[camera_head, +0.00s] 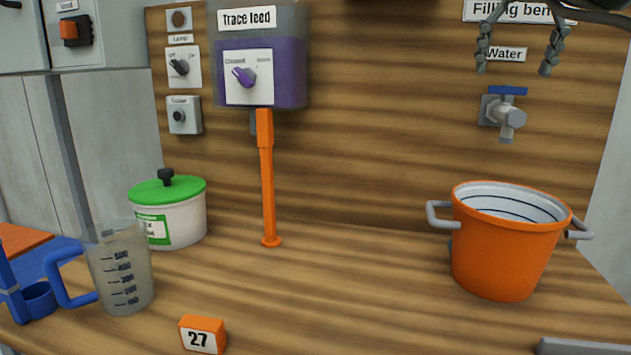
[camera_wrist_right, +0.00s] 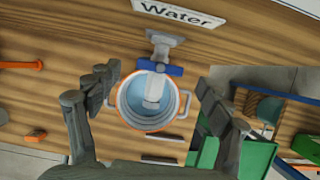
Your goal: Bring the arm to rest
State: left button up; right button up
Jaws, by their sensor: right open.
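My right gripper (camera_head: 517,62) hangs at the top right of the head view, in front of the back wall near the "Water" sign. Its two dark fingers are spread wide with nothing between them. In the right wrist view my right gripper (camera_wrist_right: 157,92) also shows open, with the tap and the orange pot seen between and beyond its fingers. The fingers look clear of both. Part of my dark right arm (camera_head: 605,14) shows at the top right corner. My left gripper is in neither view.
The water tap (camera_head: 507,118) with a blue handle sits above the orange pot (camera_head: 497,262). A measuring jug (camera_head: 122,275), a green-lidded tub (camera_head: 178,225), an orange "27" block (camera_head: 203,335) and the purple Trace feed tank (camera_head: 285,80) stand left. The bench middle is clear.

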jog(key=x, duration=0.3)
jog(key=shift+d+f, duration=0.1)
jog(key=shift+f, duration=0.05)
jog(key=n+y, duration=0.1)
jog(key=n, duration=0.3)
jog(key=shift+d+y, duration=0.1)
jog(key=shift+y, duration=0.3)
jog(key=n+y, duration=0.1)
jog(key=n, duration=0.3)
jog(key=shift+w+d, duration=0.1)
jog(key=shift+n+g+y, duration=0.3)
jog(key=shift+n+y, duration=0.3)
jog(key=shift+n, duration=0.3)
